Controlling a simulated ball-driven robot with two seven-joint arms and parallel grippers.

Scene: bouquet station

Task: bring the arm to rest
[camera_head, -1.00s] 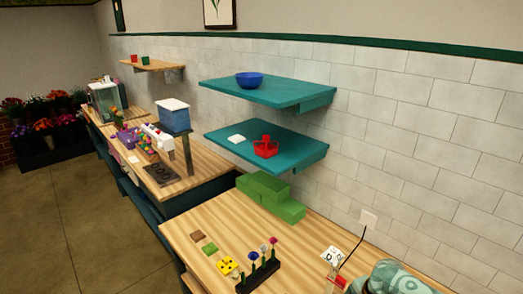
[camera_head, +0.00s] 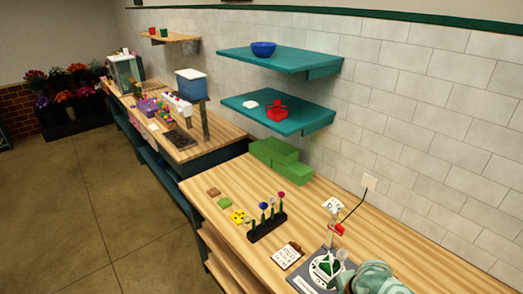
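A wooden counter (camera_head: 350,222) runs along the tiled wall.
A clipboard (camera_head: 287,256), a dark board (camera_head: 318,272) and a white-and-red item (camera_head: 334,219) are near the front. Teal shelves (camera_head: 280,60) hold a blue bowl (camera_head: 263,48) and a red caddy (camera_head: 277,110). Floor (camera_head: 100,210) at left is clear.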

